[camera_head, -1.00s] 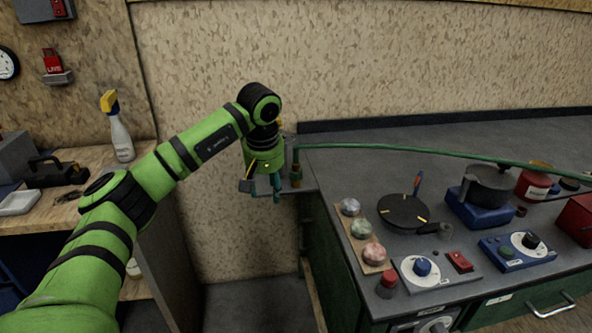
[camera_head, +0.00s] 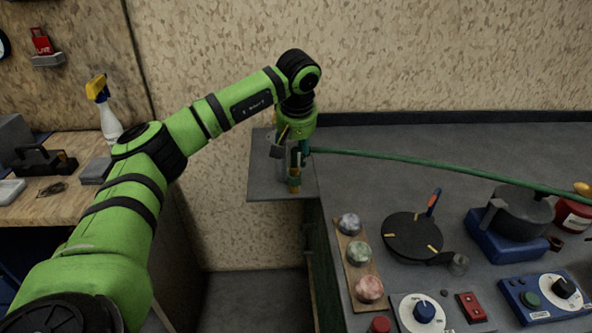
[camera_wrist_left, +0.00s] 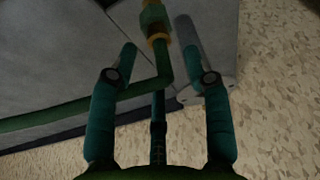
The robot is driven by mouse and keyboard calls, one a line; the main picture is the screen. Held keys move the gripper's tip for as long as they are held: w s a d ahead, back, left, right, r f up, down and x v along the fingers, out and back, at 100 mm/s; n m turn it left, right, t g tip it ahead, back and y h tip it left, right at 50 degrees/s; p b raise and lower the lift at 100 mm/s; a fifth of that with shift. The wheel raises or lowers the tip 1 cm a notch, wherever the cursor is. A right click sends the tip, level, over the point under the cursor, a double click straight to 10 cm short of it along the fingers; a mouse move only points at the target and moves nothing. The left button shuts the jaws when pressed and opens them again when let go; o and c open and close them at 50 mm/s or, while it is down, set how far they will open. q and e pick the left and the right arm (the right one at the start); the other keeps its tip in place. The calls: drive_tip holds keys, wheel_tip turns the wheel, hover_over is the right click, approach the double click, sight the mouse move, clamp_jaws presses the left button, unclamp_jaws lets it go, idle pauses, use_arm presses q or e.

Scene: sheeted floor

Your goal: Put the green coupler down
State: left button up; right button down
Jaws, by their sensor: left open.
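The green coupler (camera_head: 294,182), a green fitting with brass-coloured parts, is at the small grey ledge at the bench's left end. In the left wrist view the coupler (camera_wrist_left: 154,18) shows at the top, joined to a bent green hose. My left gripper (camera_head: 291,156) is close beside the coupler, partly overlapping it. In the left wrist view its two teal fingers (camera_wrist_left: 157,38) are spread, with the hose and coupler between or beyond them; I see no clear grip. Whether a finger touches the coupler I cannot tell. My right gripper is out of view.
The green hose (camera_head: 420,168) runs right across the grey bench. A black pan (camera_head: 412,235), a pot (camera_head: 520,212) and control boxes stand on the bench's right part. A spray bottle (camera_head: 107,118) stands on the left wooden bench. A gap separates the two benches.

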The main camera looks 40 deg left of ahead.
sight(294, 171)
use_arm(q)
drive_tip(key=x, duration=0.2)
drive_tip(key=shift+a+f+p, duration=0.2)
drive_tip(key=shift+f+p, duration=0.1)
drive_tip(key=shift+f, duration=0.05)
drive_tip(key=shift+x, duration=0.75)
drive_tip(key=c, duration=1)
drive_tip(key=shift+r, duration=0.1)
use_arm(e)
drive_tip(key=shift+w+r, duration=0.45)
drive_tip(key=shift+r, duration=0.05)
